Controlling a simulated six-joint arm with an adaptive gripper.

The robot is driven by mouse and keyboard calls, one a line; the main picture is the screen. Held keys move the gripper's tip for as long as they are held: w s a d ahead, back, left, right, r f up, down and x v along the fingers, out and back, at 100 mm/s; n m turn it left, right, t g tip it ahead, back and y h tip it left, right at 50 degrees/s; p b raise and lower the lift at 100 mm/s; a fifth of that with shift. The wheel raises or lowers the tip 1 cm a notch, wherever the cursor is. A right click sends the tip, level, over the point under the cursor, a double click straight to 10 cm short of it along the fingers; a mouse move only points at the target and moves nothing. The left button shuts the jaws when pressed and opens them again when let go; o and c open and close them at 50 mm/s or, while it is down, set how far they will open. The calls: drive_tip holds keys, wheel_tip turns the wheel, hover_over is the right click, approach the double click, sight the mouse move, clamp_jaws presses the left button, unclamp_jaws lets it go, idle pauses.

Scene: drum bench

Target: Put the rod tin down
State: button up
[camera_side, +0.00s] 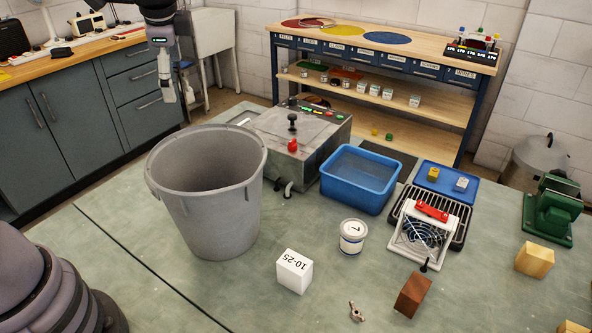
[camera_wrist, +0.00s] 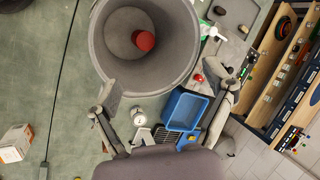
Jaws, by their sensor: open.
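My gripper (camera_side: 167,92) hangs high above and behind the grey bin in the side view. In the wrist view its two fingers (camera_wrist: 175,82) are spread wide with nothing between them. A small white tin (camera_side: 353,236) marked 7 stands upright on the bench, right of the bin; it also shows in the wrist view (camera_wrist: 138,116). A red cylinder (camera_wrist: 144,41) lies inside the grey bin in the wrist view; the bin's near wall hides it in the side view. I cannot tell which of the two is the rod tin.
The tall grey bin (camera_side: 205,210) stands on the green bench. A machine (camera_side: 296,135), a blue tub (camera_side: 361,178), a fan unit (camera_side: 425,232), a white 10-25 block (camera_side: 294,271) and a brown block (camera_side: 412,295) stand right of it.

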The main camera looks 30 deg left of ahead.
drive_tip(key=s+a+r+n+t+h, duration=0.1)
drive_tip(key=s+n, duration=0.3)
drive_tip(key=s, duration=0.4)
drive_tip(key=s+a+r+n+t+h, duration=0.1)
drive_tip(key=s+a+n+t+h, duration=0.1)
drive_tip(key=s, duration=0.7)
drive_tip(key=a+n+h, duration=0.1)
drive_tip(key=a+n, duration=0.1)
drive_tip(key=n, duration=0.1)
drive_tip(key=shift+s+n, duration=0.15)
drive_tip(key=shift+n, duration=0.15)
